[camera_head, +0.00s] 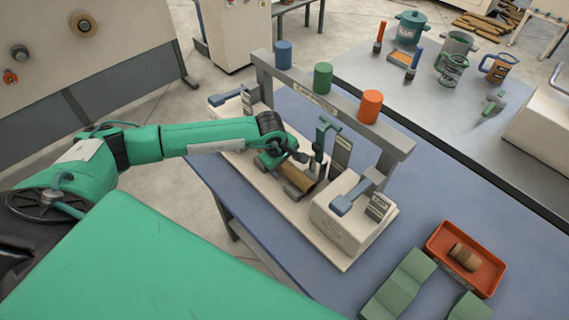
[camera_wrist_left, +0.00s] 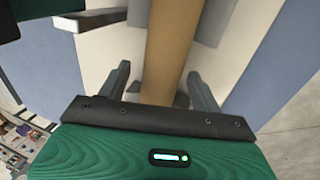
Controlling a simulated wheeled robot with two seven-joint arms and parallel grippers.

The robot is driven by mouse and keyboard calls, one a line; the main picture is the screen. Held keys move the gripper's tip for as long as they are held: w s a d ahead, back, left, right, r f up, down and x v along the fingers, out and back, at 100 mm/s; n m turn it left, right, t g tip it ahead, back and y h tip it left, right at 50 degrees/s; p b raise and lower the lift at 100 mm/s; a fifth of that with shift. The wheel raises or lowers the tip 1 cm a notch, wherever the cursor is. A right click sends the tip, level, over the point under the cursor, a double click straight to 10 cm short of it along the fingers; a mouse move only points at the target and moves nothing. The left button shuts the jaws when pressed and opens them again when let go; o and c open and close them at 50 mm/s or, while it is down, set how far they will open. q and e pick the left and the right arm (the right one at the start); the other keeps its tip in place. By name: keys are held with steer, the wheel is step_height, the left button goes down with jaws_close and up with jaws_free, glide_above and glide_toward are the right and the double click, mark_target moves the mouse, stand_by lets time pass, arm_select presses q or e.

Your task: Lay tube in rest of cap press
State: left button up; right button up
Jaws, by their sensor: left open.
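The cap press (camera_head: 345,215) is a long cream base with an end block and blue-grey lever at each end, on the blue table. A brown tube (camera_head: 305,181) lies low between the blocks, along the press, at its grey rest (camera_head: 292,192). My left gripper (camera_head: 297,165) is open at the tube and partly hides it. In the left wrist view the tube (camera_wrist_left: 171,45) runs between the two spread fingers (camera_wrist_left: 160,80), with a gap visible on each side. The tube's far end and its seat in the rest are partly hidden. My right gripper is out of view.
A grey crossbar (camera_head: 335,103) with blue, green and orange cylinders stands behind the press. An orange tray (camera_head: 434,247) holding brown pieces and green blocks (camera_head: 398,285) lie at the right. A grey bench (camera_head: 440,105) carries pots and mugs behind.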

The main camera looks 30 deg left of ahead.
arm_select(q)
steer(key=b+v, duration=0.3)
steer(key=v, duration=1)
steer(key=shift+r+b, duration=0.3)
steer(key=shift+r, duration=0.05)
steer(key=shift+s, duration=0.15)
step_height(320, 180, up, 7)
steer(key=p, duration=0.2)
